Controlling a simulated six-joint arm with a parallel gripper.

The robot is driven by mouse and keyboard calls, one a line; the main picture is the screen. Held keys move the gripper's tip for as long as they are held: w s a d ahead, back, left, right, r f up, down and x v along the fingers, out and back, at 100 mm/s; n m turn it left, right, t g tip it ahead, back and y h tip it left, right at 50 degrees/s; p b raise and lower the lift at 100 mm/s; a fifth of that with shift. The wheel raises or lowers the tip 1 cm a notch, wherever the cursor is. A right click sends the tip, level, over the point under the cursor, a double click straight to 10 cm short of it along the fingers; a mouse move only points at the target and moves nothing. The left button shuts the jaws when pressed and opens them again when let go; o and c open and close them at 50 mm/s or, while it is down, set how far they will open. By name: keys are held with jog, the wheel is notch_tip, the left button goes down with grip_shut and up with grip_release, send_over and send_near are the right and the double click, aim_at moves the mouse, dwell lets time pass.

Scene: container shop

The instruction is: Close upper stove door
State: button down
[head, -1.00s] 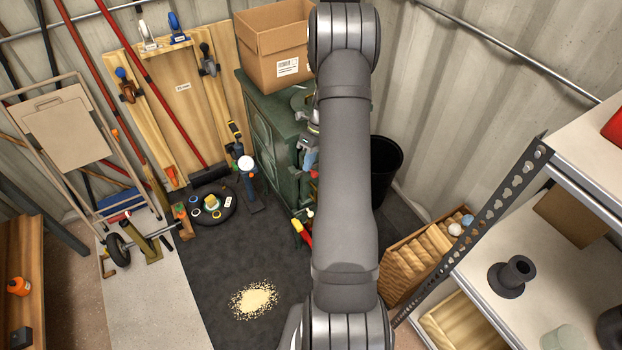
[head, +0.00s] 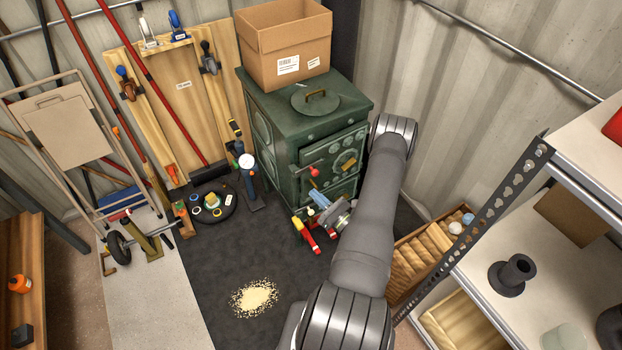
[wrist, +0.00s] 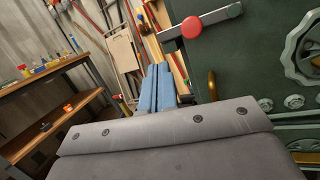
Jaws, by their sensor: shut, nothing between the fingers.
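The green stove (head: 282,128) stands at the back centre. Its upper door (head: 340,153) faces front right and looks flush or nearly flush with the stove; I cannot tell if a small gap is left. A handle with a red knob (head: 314,172) sticks out at the door's left side. In the wrist view the red knob (wrist: 191,27) and its metal bar show large near the top, with the green door (wrist: 250,60) at right. My gripper (head: 318,197) is in front of the stove below the knob. Its blue fingers (wrist: 157,88) are shut and empty, apart from the knob.
A cardboard box (head: 285,50) and a round lid with a handle (head: 316,100) are on the stove top. A red tool (head: 305,232) lies at the stove's foot. Shelving (head: 520,200) and a wooden crate (head: 420,255) stand at right. The dark floor in front is mostly clear.

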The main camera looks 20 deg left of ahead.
aim_at(306, 169)
jog(key=w+a+t+h, duration=0.1)
jog(key=w, duration=0.1)
jog(key=w+a+t, duration=0.1)
jog(key=w, duration=0.1)
jog(key=w+a+m+t+h, duration=0.1)
jog(key=w+a+t, duration=0.1)
jog(key=shift+w+r+h, duration=0.2)
jog(key=shift+w+h, duration=0.05)
jog(key=shift+h, duration=0.05)
jog(key=shift+s+a+r, duration=0.1)
jog(key=shift+r, duration=0.4)
dwell(0.8)
jog(key=shift+s+a+r, duration=0.1)
jog(key=shift+r, duration=0.8)
jog(key=shift+w+d+r, duration=0.1)
jog(key=shift+r, duration=0.65)
jog(key=shift+w+d+r, duration=0.1)
jog(key=shift+r, duration=0.75)
jog(key=shift+d, duration=0.1)
jog(key=s+a+v, duration=0.1)
jog(key=v, duration=0.8)
jog(key=shift+s+d+r, duration=0.2)
jog(key=shift+s+d, duration=0.05)
jog(key=shift+s, duration=0.2)
jog(key=shift+w+a, duration=0.1)
